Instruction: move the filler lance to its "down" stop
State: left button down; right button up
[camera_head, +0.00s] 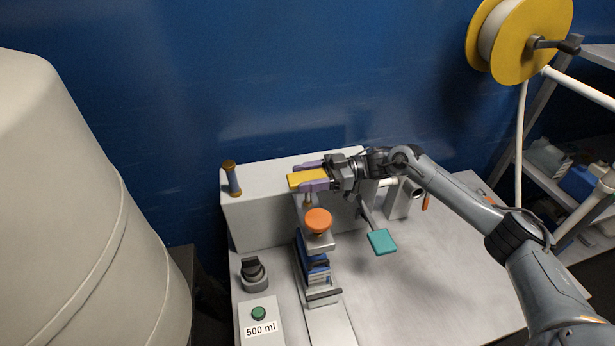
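My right gripper (309,176) reaches in from the right over the grey bench machine. Its two purple fingers lie on either side of a yellow bar (299,180) and appear closed on it. The yellow bar looks like the handle of the filler lance. A short brownish piece (309,201), perhaps part of the lance, shows below the bar. Under it is an orange round knob (318,221) on a grey block, above a blue and grey stack (314,262). The gripper and bar hide much of the lance. My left gripper is not in view.
A panel with a green button (258,313) and a "500 ml" label stands front left, beside a black knob (253,271). A teal paddle (382,242) is right of the stack. A large pale tank (75,220) fills the left. The bench's right front (440,290) is clear.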

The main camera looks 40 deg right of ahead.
grip_shut()
notch_tip(320, 180, down, 5)
jog(key=shift+r+b, duration=0.2)
jog(key=shift+b, duration=0.9)
jog(key=c, duration=0.8)
grip_release()
jog(key=shift+f, duration=0.1)
jog(key=o, duration=0.6)
grip_release()
jog(key=shift+f, duration=0.1)
jog(key=shift+o, duration=0.2)
